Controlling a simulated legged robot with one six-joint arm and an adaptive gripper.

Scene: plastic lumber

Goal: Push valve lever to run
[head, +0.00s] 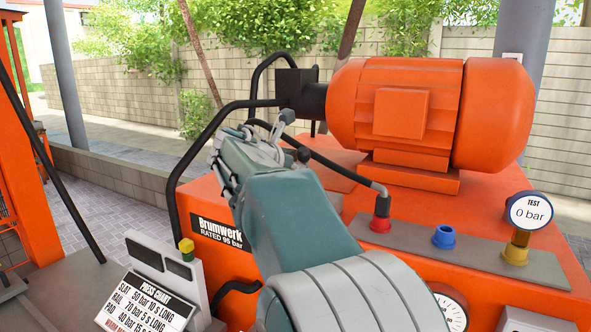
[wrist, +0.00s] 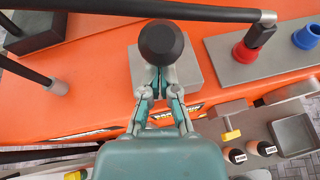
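The valve lever shows in the wrist view as a round black knob (wrist: 161,42) above a grey block (wrist: 192,66) on the orange machine top. My gripper (wrist: 160,80) points at it, its two fingers converging just below the knob, which overlaps the fingertips. Whether the fingers touch the lever or close on it is hidden. In the head view a small black ball (head: 303,155) shows just right of my gripper (head: 284,125). My arm hides the lever's base there. I cannot read a run mark in either view.
An orange motor (head: 400,110) stands behind. A dark hose (head: 345,170) runs to a red fitting (head: 380,223), beside a blue port (head: 445,236) and a test gauge reading 0 bar (head: 530,211). A black bent rail (head: 172,190) and a press chart (head: 150,300) stand left.

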